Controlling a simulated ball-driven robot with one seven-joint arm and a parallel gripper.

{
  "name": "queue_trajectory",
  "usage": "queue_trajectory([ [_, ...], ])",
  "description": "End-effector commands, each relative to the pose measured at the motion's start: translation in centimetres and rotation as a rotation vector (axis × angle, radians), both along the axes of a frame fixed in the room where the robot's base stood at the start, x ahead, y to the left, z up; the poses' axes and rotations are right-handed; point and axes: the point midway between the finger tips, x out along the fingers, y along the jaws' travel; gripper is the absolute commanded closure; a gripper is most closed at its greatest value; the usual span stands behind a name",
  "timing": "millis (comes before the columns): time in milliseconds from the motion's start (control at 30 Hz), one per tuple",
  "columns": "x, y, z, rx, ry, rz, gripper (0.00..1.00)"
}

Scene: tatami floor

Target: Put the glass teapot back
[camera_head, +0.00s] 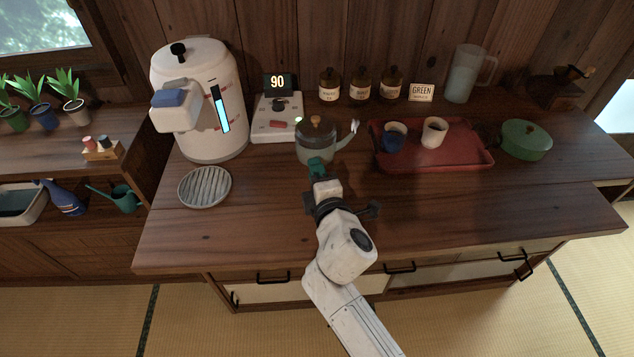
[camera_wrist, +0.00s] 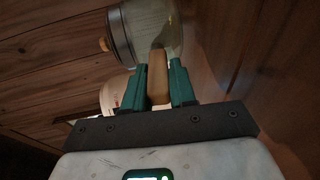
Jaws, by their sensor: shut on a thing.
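The glass teapot (camera_head: 318,147) has a clear body, a brown lid knob and a pale spout pointing right. It is at the middle of the counter in the head view, in front of the scale and left of the red tray. My gripper (camera_head: 317,164) reaches it from the front. In the wrist view the green fingers of my gripper (camera_wrist: 162,88) are shut on the teapot's tan handle (camera_wrist: 157,75), with the glass body (camera_wrist: 150,28) beyond. I cannot tell whether the teapot's base touches the counter.
A red tray (camera_head: 464,160) holds a blue cup (camera_head: 393,140) and a white cup (camera_head: 434,133). The white dispenser (camera_head: 233,105), scale reading 90 (camera_head: 268,134) and round slatted grey plate (camera_head: 204,187) stand left. Jars (camera_head: 361,86) line the back. The counter front is clear.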

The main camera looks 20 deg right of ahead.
Motion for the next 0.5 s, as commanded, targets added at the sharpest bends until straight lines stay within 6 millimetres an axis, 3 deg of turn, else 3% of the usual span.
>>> queue_trajectory([
  [100,0.0,-0.05,-1.34,-0.002,-0.003,0.0,1.0],
  [500,0.0,-0.08,-1.72,-0.002,-0.004,0.0,1.0],
])
